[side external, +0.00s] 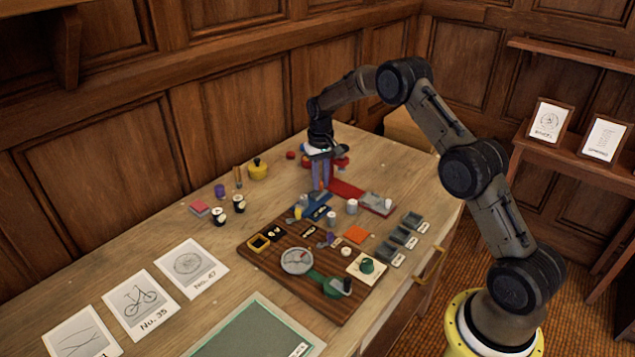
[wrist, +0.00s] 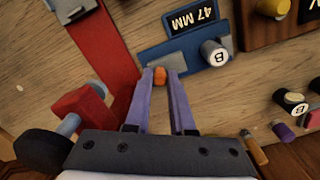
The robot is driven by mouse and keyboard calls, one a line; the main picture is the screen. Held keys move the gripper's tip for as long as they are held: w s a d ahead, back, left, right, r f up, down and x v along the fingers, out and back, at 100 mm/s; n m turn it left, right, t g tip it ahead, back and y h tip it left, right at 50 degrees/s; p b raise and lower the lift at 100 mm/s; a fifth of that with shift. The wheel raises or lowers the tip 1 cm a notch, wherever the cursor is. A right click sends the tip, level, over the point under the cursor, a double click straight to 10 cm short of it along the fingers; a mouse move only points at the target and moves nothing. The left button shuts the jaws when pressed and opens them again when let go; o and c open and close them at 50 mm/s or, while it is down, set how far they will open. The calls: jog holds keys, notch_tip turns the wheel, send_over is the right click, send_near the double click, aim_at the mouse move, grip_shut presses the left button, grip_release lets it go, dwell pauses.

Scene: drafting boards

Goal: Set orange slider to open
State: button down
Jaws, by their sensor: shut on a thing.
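The orange slider (wrist: 160,77) is a small orange knob at the edge of a blue block (wrist: 186,54), which carries a dark "47 MM" label and a white-capped knob marked B. My gripper (wrist: 161,72), with purple fingers, is shut on the orange slider, one finger on each side. In the side external view my gripper (side external: 320,188) points down at the blue block (side external: 318,207), at the back of the dark board.
A red tool (wrist: 105,40) lies close left of the fingers in the wrist view. The dark wooden board (side external: 322,308) holds a dial, a green lever and several small parts. Jars (side external: 219,217) and a yellow pot (side external: 257,172) stand left of my gripper.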

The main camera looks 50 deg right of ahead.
jog(key=shift+d+r, duration=0.1)
jog(key=shift+d, duration=0.25)
jog(key=c, duration=0.8)
grip_release()
jog(key=shift+o, duration=0.2)
notch_tip(320, 180, up, 14)
